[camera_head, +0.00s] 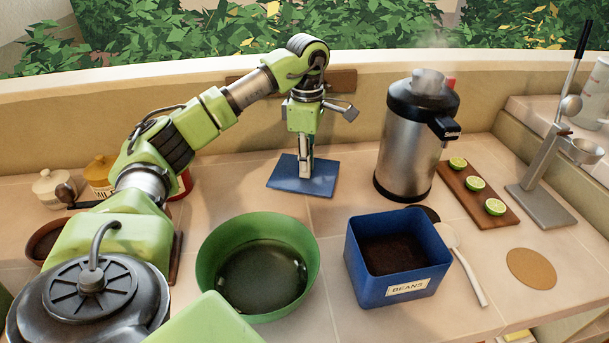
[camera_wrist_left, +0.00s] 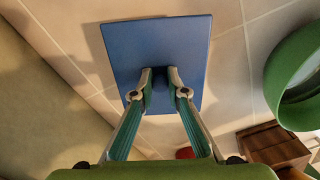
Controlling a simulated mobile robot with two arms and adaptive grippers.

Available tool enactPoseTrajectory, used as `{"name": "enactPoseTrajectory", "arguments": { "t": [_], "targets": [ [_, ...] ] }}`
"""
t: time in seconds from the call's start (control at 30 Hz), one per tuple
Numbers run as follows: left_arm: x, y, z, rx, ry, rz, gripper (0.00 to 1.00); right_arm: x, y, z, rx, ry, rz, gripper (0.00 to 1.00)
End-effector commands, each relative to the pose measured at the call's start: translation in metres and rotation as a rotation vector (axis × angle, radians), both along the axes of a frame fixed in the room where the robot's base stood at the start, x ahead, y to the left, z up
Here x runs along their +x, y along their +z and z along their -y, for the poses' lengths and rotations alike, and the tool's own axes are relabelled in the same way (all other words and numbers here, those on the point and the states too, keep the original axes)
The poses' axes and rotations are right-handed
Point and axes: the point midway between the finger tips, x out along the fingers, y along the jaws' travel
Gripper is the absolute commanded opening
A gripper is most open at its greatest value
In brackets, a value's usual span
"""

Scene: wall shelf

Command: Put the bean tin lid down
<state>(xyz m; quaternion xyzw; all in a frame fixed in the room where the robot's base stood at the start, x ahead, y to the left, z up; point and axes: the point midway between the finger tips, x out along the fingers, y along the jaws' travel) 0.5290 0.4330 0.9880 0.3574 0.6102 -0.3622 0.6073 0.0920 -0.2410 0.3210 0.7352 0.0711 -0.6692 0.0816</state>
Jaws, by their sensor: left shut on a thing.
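The bean tin lid (camera_head: 285,178) is a flat blue square at the back of the tiled counter. My left gripper (camera_head: 305,172) points straight down over its middle. In the left wrist view, the fingertips (camera_wrist_left: 160,76) are closed on a small dark knob at the centre of the blue lid (camera_wrist_left: 150,38). The lid looks level and at or very near the counter; I cannot tell whether it touches. The bean tin (camera_head: 393,287), blue and labelled BEANS, stands open at the front, with dark contents inside. My right gripper is not in view.
A green bowl (camera_head: 210,255) stands left of the tin. A steel urn (camera_head: 405,145) is right of the lid. A lime board (camera_head: 478,208), a spoon (camera_head: 468,270) and a lever press (camera_head: 540,190) are further right. Bare tiles lie between lid and tin.

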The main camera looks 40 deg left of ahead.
Motion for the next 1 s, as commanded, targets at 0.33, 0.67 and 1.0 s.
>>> {"name": "enactPoseTrajectory", "arguments": {
  "t": [0.33, 0.67, 1.0],
  "targets": [
    [0.008, -0.032, -0.015, 0.001, -0.001, -0.005, 0.00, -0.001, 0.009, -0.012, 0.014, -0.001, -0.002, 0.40],
    [0.009, -0.051, -0.015, 0.001, 0.000, 0.002, 0.00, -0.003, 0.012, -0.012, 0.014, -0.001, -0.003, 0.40],
    [0.009, -0.054, -0.015, 0.000, 0.000, 0.001, 0.31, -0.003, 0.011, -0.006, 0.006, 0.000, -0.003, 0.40]
  ]
}}
